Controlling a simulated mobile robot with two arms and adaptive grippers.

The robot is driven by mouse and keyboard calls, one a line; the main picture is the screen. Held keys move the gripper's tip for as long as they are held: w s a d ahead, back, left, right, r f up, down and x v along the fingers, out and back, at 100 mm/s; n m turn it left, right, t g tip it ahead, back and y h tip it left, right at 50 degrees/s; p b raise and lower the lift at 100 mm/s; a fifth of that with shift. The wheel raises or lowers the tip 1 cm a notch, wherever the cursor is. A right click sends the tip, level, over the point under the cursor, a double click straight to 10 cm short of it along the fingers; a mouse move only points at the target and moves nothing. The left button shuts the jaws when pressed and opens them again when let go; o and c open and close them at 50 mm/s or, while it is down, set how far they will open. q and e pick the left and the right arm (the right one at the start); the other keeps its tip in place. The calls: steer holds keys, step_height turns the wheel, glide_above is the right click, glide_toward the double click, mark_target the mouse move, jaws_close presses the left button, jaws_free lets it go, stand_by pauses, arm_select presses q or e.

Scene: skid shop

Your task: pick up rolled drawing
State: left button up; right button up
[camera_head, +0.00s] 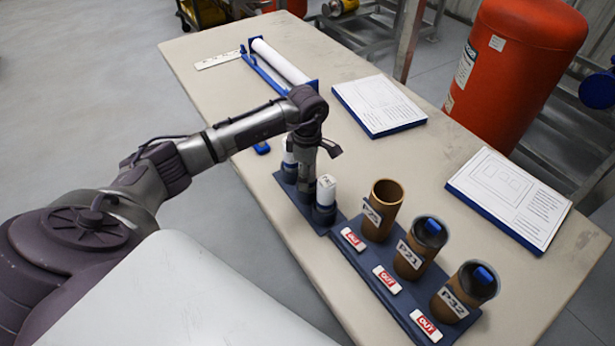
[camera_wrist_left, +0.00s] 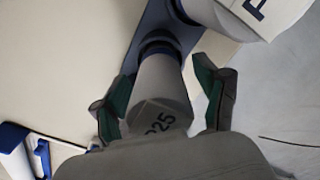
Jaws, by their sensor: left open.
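Rolled drawings stand upright in a dark blue rack (camera_head: 318,222) near the table's left edge. One white roll (camera_head: 326,188) stands just right of my left gripper (camera_head: 306,185), and another (camera_head: 289,158) is partly hidden behind it. In the left wrist view, a pale roll (camera_wrist_left: 160,90) with a label ending in "25" lies between the two green-padded fingers (camera_wrist_left: 165,105). The fingers are open with gaps on both sides. A second white roll (camera_wrist_left: 258,12) with a "P" label is at the upper right there. My right gripper is not in view.
Two drawing boards (camera_head: 378,105) (camera_head: 510,198) lie to the right. A long white roll (camera_head: 280,62) lies in a blue holder at the back.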

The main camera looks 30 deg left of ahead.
arm_select(q)
steer(key=c, duration=1.3)
